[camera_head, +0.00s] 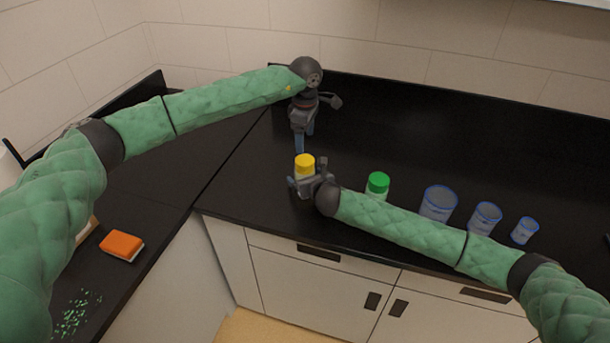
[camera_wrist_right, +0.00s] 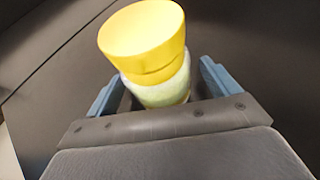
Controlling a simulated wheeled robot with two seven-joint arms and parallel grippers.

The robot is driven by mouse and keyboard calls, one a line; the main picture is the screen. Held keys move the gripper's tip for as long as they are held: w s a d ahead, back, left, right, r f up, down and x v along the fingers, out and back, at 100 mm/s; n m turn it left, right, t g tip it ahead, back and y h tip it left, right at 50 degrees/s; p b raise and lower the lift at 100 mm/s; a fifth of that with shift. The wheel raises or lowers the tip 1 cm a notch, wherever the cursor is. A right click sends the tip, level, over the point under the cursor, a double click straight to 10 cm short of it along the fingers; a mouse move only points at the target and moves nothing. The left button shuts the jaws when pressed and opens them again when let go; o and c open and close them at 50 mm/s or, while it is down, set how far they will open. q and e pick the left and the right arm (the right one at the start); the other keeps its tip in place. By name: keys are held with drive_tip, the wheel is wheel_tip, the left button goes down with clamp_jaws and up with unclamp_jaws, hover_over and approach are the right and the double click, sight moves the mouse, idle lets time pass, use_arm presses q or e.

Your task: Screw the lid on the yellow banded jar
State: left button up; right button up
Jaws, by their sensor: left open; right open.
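The yellow-topped jar (camera_head: 305,163) stands upright on the black counter, near its front edge. Its yellow lid (camera_wrist_right: 143,40) sits on top of a pale body (camera_wrist_right: 163,88) in the right wrist view. My right gripper (camera_head: 299,184) is open, with its blue fingers on either side of the pale jar body, below the lid; whether they touch it I cannot tell. My left gripper (camera_head: 303,140) is open and empty, pointing down above the counter behind the jar. A second jar with a green lid (camera_head: 378,181) stands to the right, partly hidden by my right arm.
Three clear, blue-rimmed beakers (camera_head: 439,203) of falling size stand in a row at the right. The back of the main counter (camera_head: 430,130) is clear.

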use_arm(q)
drive_tip(key=shift+w+a+f, duration=0.1)
use_arm(e)
drive_tip(key=shift+x, duration=0.8)
drive_tip(key=shift+s, duration=0.1)
drive_tip(key=shift+c, duration=0.2)
